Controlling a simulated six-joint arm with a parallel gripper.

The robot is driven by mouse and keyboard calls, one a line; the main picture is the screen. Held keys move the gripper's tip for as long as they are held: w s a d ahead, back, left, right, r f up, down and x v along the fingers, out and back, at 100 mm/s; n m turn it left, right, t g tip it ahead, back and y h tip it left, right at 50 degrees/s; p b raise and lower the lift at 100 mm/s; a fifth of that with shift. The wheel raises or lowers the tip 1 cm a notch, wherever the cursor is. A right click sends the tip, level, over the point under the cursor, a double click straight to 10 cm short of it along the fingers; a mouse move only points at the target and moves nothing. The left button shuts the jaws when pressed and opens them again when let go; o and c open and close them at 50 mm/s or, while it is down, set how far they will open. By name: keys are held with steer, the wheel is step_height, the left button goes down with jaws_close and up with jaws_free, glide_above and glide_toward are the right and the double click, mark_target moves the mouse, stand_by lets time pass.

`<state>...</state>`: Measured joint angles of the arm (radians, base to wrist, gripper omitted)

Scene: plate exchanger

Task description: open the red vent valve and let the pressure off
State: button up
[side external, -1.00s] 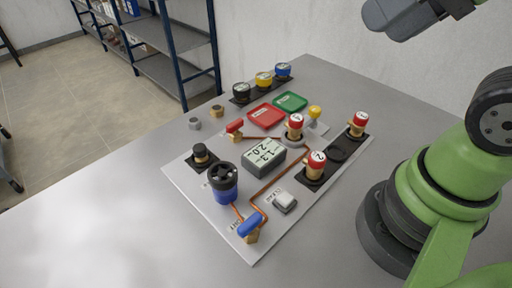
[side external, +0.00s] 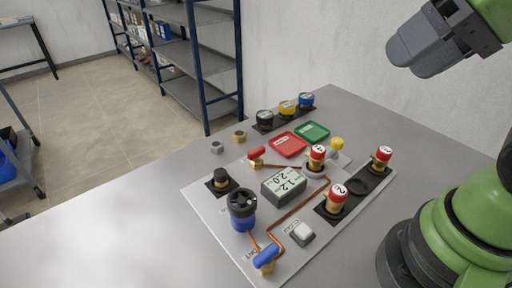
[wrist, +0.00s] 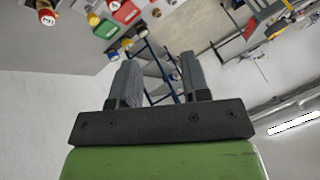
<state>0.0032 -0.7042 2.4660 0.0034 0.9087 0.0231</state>
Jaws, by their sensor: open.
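The red vent valve (side external: 256,153) has a red lever on a brass body, at the back left of the light panel (side external: 205,203), joined to a copper pipe. A display box (side external: 284,184) near the panel's middle seems to read 1.2 over 2.0. My gripper (side external: 405,60) is high at the upper right, well away from the valve. In the wrist view my gripper (wrist: 160,75) is open, with nothing between its fingers.
A blue-lever valve (side external: 265,257), a black-and-blue knob (side external: 242,209) and red-capped numbered fittings (side external: 337,196) stand on the panel. Red (side external: 290,144) and green (side external: 312,131) trays lie behind. The table's left front (side external: 110,225) is clear.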

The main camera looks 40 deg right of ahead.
steer(key=w+m+g, duration=0.2)
steer(key=w+m, duration=0.1)
steer(key=w, duration=0.4)
steer(key=m+g+y, duration=0.2)
steer(key=m+g, duration=0.2)
steer(key=m, duration=0.4)
glide_above(257, 149)
steer(key=s+d, duration=0.3)
steer(key=d, duration=0.1)
step_height(257, 149, down, 10)
steer(key=w+a+f+m, duration=0.1)
steer(key=f, duration=0.4)
steer(key=w+a+f, duration=0.1)
steer(key=f, duration=0.5)
steer(key=w+a+f+m+g, duration=0.1)
steer(key=f, duration=0.5)
steer(key=shift+a+f+m, duration=0.25)
steer(key=shift+a+m, duration=0.05)
steer(key=shift+a, duration=0.05)
steer(key=shift+c, duration=0.4)
jaws_close()
